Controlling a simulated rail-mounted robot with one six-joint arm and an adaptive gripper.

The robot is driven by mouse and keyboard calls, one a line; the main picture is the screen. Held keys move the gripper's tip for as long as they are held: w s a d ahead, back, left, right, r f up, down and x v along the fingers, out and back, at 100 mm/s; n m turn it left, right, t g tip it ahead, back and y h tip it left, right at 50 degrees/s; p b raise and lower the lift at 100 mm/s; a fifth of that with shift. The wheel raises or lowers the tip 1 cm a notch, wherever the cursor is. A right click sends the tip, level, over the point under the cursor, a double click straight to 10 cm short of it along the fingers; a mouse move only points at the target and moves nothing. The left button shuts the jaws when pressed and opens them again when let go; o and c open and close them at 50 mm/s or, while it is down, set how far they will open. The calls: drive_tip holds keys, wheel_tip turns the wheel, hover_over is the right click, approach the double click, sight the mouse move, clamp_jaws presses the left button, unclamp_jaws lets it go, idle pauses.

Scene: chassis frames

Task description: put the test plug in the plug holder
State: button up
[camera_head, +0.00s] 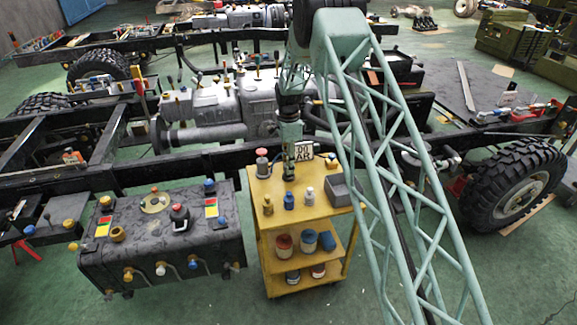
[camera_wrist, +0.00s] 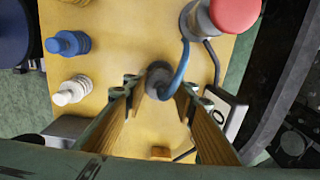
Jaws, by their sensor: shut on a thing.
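My gripper (camera_wrist: 158,86) points down over the yellow cart, and in the head view (camera_head: 289,172) it is above the back part of the cart's top. It is shut on a dark grey round plug with a blue cable, which I take as the test plug (camera_wrist: 158,74). The plug shows between the fingertips in the wrist view; its lower end is hidden. The blue cable (camera_wrist: 183,62) curves up from it towards a red-capped grey post (camera_wrist: 235,12), also seen in the head view (camera_head: 262,153). I cannot tell for sure which thing is the plug holder.
On the cart top (camera_head: 255,187) stand a brass plug (camera_head: 267,206), a blue plug (camera_head: 289,201), a white plug (camera_head: 310,197) and a grey box (camera_head: 339,189). A sign card (camera_head: 303,151) stands behind. A dark tank (camera_head: 160,245) is left; chassis frames lie behind.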

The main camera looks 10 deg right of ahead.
drive_tip(key=shift+f, duration=0.1)
drive_tip(key=o, duration=0.9)
wheel_tip(320, 180, up, 12)
drive_tip(key=shift+r+p, duration=0.15)
drive_tip(key=shift+p, duration=0.75)
idle(0.4)
